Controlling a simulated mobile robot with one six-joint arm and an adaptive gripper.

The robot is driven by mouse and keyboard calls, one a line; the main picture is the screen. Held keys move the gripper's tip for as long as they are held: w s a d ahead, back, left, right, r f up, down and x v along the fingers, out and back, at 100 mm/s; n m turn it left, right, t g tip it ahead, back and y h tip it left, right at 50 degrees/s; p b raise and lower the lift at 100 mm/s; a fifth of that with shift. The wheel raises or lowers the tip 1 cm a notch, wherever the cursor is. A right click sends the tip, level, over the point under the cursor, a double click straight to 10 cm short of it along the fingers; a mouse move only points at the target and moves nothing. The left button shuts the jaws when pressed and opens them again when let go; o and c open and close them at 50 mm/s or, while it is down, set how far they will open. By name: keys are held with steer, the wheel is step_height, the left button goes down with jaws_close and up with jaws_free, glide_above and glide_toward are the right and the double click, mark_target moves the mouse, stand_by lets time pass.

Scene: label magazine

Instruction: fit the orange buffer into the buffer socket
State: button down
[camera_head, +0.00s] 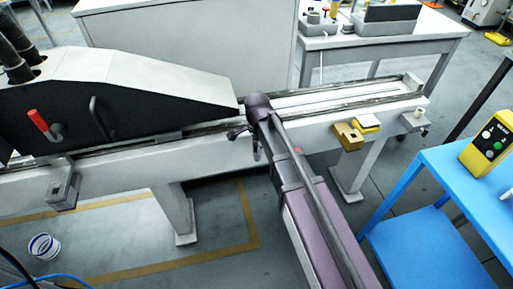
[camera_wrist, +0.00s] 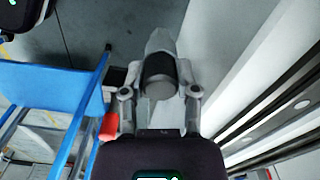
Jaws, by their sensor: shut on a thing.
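My gripper (camera_wrist: 160,72) is shut on a rounded, light grey thing with a dark band (camera_wrist: 159,66), seen between its fingers in the wrist view. No orange shows on that held thing. An orange-red piece (camera_wrist: 108,126) shows beside the left finger; I cannot tell whether it is the orange buffer. In the head view, my gripper (camera_head: 245,140) is at the front edge of the long rail bench, and what it holds is too small to make out. I cannot surely identify the buffer socket. A yellow block with a dark opening (camera_head: 348,136) is on the bench front, right of my gripper.
The grey machine cover (camera_head: 130,85) with a red-handled lever (camera_head: 38,120) stands left of my gripper. A grey bracket (camera_head: 63,187) hangs on the bench front. A blue trolley (camera_head: 440,160) with a yellow button box (camera_head: 488,142) stands at right.

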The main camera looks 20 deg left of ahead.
steer(key=shift+r, duration=0.2)
step_height(320, 180, up, 4)
steer(key=p, duration=0.4)
steer(key=shift+f, duration=0.2)
steer(key=s+d+r+p, duration=0.1)
steer(key=s+d, duration=0.7)
steer(key=s, duration=0.5)
steer(key=shift+s, duration=0.4)
step_height(320, 180, up, 29)
steer(key=p, duration=2.9)
